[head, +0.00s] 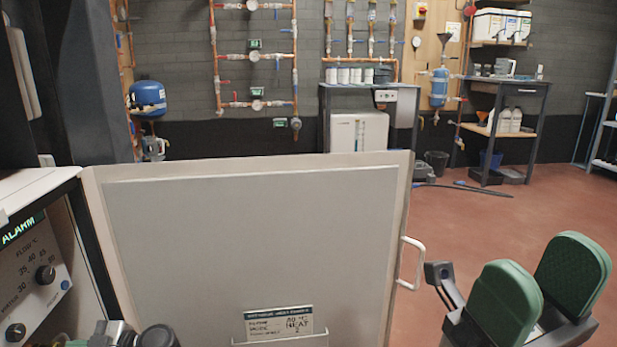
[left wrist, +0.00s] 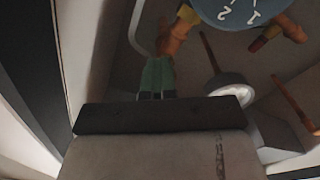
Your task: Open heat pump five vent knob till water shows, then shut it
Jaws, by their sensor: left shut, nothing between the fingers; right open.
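A heat pump cabinet with an alarm panel (head: 38,265) stands at the left in the head view. Its grey door (head: 250,240) is swung open across the middle. The left wrist view looks inside, with copper pipework (left wrist: 178,32), a blue round vessel (left wrist: 240,12) and a white round part (left wrist: 232,90). My left gripper (left wrist: 157,75) is shut and empty, its green fingers close below a copper fitting. I cannot tell whether they touch. I cannot make out the vent knob or any water. My right gripper (head: 545,285) is open and empty, right of the door.
The door's white handle (head: 411,262) sticks out near my right gripper. A label (head: 278,323) is on the door's lower part. Behind are wall pipes, a workbench (head: 370,88) and a shelf table (head: 505,90). A dark hose (head: 470,188) lies on the red floor, otherwise mostly clear at right.

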